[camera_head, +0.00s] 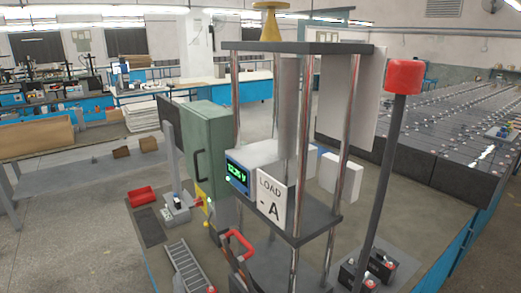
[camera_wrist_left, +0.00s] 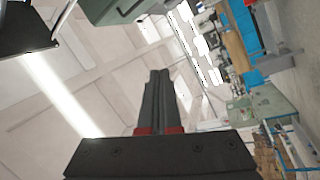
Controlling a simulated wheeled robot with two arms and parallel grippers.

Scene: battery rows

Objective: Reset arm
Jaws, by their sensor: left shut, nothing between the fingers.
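My left gripper (camera_wrist_left: 160,75) shows in the left wrist view. Its two dark fingers lie together with nothing between them, and red parts sit at their base. The fingers point towards the pale ceiling, clear of any object. In the head view I cannot pick its fingertips out clearly among the dark parts in the lower middle. My right gripper cannot be made out.
A rod stand (camera_head: 328,48) with a "LOAD -A" sign (camera_head: 272,200) fills the middle. A green cabinet (camera_head: 206,140) stands left of it, and a red-topped post (camera_head: 404,77) right of it. A red tray (camera_head: 141,196) lies at the left. Battery rows (camera_head: 430,125) stretch behind.

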